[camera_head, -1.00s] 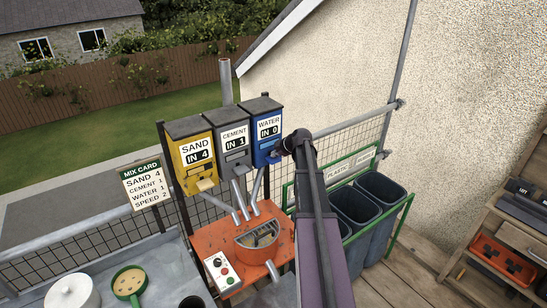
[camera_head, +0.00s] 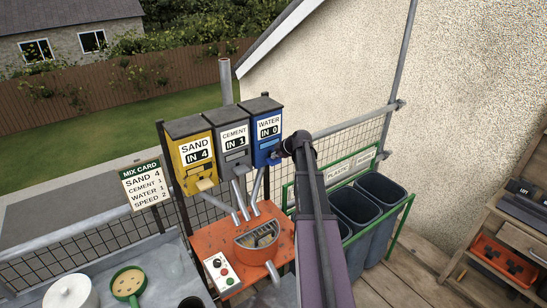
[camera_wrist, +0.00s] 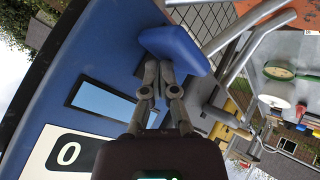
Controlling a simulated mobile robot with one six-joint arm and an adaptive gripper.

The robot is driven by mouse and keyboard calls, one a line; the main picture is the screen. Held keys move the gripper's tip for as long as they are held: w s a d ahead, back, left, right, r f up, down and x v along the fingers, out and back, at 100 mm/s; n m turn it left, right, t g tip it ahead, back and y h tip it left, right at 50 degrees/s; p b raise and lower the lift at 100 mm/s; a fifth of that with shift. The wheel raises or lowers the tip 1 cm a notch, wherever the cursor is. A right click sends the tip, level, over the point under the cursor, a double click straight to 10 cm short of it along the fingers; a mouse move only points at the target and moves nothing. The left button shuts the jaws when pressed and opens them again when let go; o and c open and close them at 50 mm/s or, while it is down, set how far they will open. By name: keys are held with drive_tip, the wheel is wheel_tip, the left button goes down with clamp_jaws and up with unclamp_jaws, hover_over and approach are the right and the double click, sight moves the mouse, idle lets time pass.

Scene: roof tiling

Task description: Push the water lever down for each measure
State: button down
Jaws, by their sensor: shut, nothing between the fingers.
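The blue water dispenser (camera_head: 266,131) reads "IN 0" and stands at the right of the three dispensers. Its blue lever (camera_wrist: 176,48) shows in the wrist view just beyond my fingertips. My gripper (camera_wrist: 160,72) is shut and empty, its fingertips close to the lever's near face; I cannot tell whether they touch. In the head view the blue lever (camera_head: 274,155) is partly hidden by my arm. The mix card (camera_head: 146,184) lists sand 4, cement 1, water 1, speed 2. The sand dispenser (camera_head: 192,155) reads "IN 4" and the cement dispenser (camera_head: 231,142) "IN 1".
An orange mixer (camera_head: 240,246) with a round drum opening stands below the chutes. Dark bins (camera_head: 380,190) in a green frame are right of my arm. A shelf unit (camera_head: 510,240) stands at the far right. A pot (camera_head: 70,292) sits at lower left.

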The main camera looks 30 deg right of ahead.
drive_tip(key=shift+f+b, duration=0.5)
idle(0.7)
drive_tip(key=shift+r, duration=0.1)
drive_tip(key=shift+r+p, duration=2)
drive_tip(key=shift+p, duration=0.1)
drive_tip(key=shift+r+p, duration=2.5)
drive_tip(key=shift+p, duration=0.05)
